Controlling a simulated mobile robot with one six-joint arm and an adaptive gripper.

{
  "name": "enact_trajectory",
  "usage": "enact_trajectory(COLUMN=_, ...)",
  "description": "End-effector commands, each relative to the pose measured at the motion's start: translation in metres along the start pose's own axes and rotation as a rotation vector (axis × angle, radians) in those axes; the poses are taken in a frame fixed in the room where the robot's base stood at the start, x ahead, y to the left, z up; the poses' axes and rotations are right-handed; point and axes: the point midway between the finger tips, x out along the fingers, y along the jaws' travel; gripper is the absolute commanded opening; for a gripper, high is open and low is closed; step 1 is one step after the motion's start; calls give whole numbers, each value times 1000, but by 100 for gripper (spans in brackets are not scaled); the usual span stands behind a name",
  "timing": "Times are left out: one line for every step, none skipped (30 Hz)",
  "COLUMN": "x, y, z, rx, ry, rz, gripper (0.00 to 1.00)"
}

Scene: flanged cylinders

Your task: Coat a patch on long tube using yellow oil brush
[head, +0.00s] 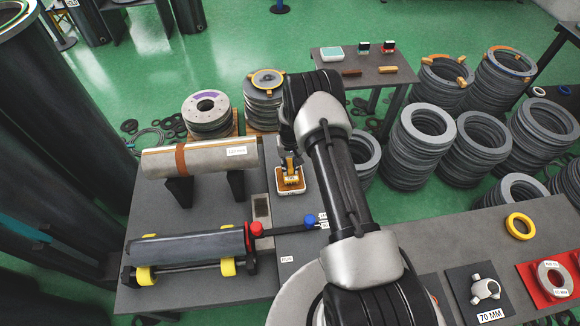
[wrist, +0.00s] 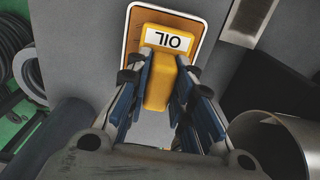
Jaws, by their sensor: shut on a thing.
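The yellow oil brush (head: 292,180) is at a small white-rimmed tray with a brown inside (head: 281,190), right of the tubes. In the wrist view the brush (wrist: 161,88) has a white OIL label, and the tray (wrist: 132,38) surrounds its far end. My gripper (head: 290,163) is shut on the brush, with a blue-sided finger on each side of it in the wrist view (wrist: 165,75). I cannot tell whether the brush touches the tray. A long dark tube (head: 185,247) lies on yellow rollers. A pale grey tube (head: 215,158) with a brown band rests on dark stands behind it.
A bar with a red knob (head: 256,229) and a blue knob (head: 310,220) stands at the dark tube's right end. Flanged discs (head: 208,112) are stacked behind the pale tube. A bench at right holds a yellow ring (head: 520,226). Grey tabletop (head: 145,205) is bare between the tubes.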

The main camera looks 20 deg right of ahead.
Motion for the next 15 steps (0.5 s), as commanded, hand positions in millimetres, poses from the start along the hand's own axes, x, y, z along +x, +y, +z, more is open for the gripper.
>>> enact_trajectory(x=-7, y=0, z=-1, rx=0, ry=1, rz=0, gripper=2)
enact_trajectory(x=-10, y=0, z=-1, rx=0, ry=2, rz=0, gripper=2)
enact_trajectory(x=-13, y=0, z=-1, rx=0, ry=1, rz=0, gripper=2)
enact_trajectory(x=-15, y=0, z=-1, rx=0, ry=1, rz=0, gripper=2)
enact_trajectory(x=-18, y=0, z=0, rx=0, ry=1, rz=0, gripper=2)
enact_trajectory(x=-21, y=0, z=0, rx=0, ry=1, rz=0, gripper=2)
enact_trajectory(x=-23, y=0, z=0, rx=0, ry=1, rz=0, gripper=2)
enact_trajectory(x=-26, y=0, z=0, rx=0, ry=1, rz=0, gripper=2)
enact_trajectory(x=-29, y=0, z=-1, rx=0, ry=1, rz=0, gripper=2)
enact_trajectory(x=-32, y=0, z=-1, rx=0, ry=2, rz=0, gripper=2)
enact_trajectory(x=-34, y=0, z=-1, rx=0, ry=2, rz=0, gripper=2)
enact_trajectory(x=-37, y=0, z=-1, rx=0, ry=2, rz=0, gripper=2)
enact_trajectory(x=-40, y=0, z=-1, rx=0, ry=3, rz=0, gripper=2)
enact_trajectory(x=-42, y=0, z=-1, rx=0, ry=2, rz=0, gripper=2)
enact_trajectory(x=-45, y=0, z=-1, rx=0, ry=2, rz=0, gripper=2)
